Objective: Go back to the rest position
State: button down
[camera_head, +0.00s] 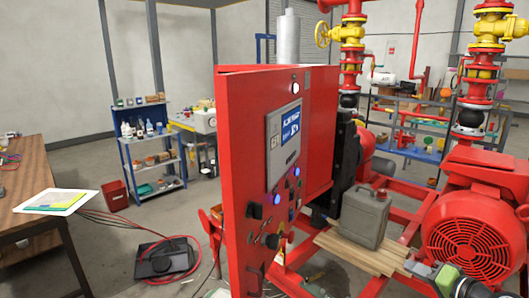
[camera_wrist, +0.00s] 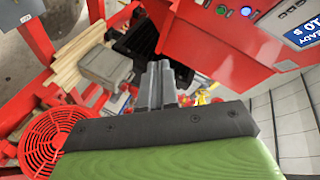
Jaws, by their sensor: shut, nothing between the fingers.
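My gripper (camera_head: 417,267) is at the lower right of the head view, in front of the red motor and right of the red control cabinet (camera_head: 238,165). In the wrist view my gripper (camera_wrist: 160,78) has its two grey fingers together, with nothing held between them. The cabinet's panel with its lit screen (camera_head: 283,132) and knobs faces left of my gripper in the head view. The cabinet also shows at the upper right of the wrist view (camera_wrist: 222,45). My gripper appears apart from the cabinet and the skid.
A grey canister (camera_head: 364,216) stands on wooden planks (camera_head: 352,250) left of my gripper. The red motor (camera_head: 470,235) with a round grille is close behind it. Red pipes with yellow valves (camera_head: 353,31) rise behind. A wooden table (camera_head: 20,180) stands at the left.

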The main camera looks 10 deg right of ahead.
jog(key=a+r+n+g, duration=0.2)
jog(key=a+n+g, duration=0.1)
jog(key=a, duration=0.7)
jog(key=a+r+n+g, duration=0.2)
jog(key=a+g, duration=0.2)
jog(key=a, duration=0.7)
jog(key=s+a+r+n+g+h, duration=0.1)
jog(key=s+a+r+n+h, duration=0.2)
jog(key=s+a, duration=0.75)
jog(key=s+f+h, duration=0.1)
jog(key=s, duration=1.2)
jog(key=shift+s+d+f+g, duration=0.15)
jog(key=shift+s+d+g, duration=0.15)
jog(key=shift+d, duration=0.15)
